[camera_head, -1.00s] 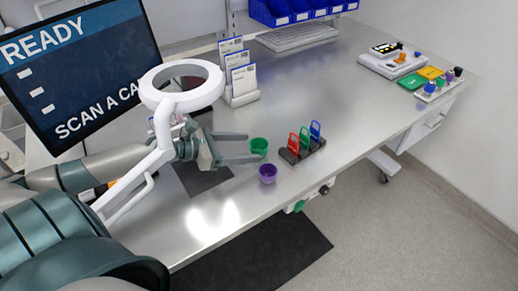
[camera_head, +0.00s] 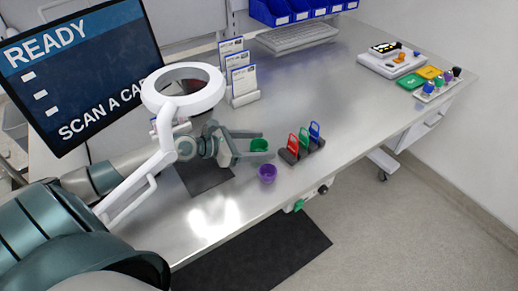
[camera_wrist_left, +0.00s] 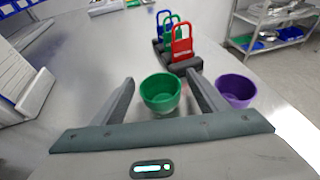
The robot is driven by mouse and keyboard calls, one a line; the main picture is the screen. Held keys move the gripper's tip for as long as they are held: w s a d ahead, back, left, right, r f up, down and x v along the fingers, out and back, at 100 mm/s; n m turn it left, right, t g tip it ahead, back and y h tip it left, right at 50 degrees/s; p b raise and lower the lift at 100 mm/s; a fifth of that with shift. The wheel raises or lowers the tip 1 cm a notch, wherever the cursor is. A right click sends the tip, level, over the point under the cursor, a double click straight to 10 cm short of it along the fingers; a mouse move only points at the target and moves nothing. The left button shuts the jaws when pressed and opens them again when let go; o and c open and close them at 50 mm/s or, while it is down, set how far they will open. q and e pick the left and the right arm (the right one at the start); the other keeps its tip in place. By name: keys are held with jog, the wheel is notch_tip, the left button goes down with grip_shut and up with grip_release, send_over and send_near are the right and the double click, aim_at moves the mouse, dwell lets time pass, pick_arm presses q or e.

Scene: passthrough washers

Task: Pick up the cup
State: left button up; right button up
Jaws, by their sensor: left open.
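A green cup (camera_head: 259,146) stands upright on the metal bench. In the left wrist view the green cup (camera_wrist_left: 161,92) sits between the fingertips. A purple cup (camera_head: 267,173) stands nearer the bench's front edge; in the left wrist view the purple cup (camera_wrist_left: 235,90) is just outside the right finger. My left gripper (camera_head: 256,145) is open, with one finger on each side of the green cup in the left wrist view (camera_wrist_left: 160,92). I cannot tell whether the fingers touch it. My right gripper is not in view.
A dark rack with red, green and blue tags (camera_head: 303,144) stands just right of the cups. A white ring lamp (camera_head: 184,90) hangs over my left arm, near the monitor (camera_head: 80,70). Card holders (camera_head: 240,82) stand behind. The bench middle (camera_head: 350,100) is clear.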

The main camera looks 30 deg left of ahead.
pick_arm(q)
jog(key=c, duration=1.1)
jog(key=shift+c, duration=0.2)
jog(key=shift+r, duration=0.15)
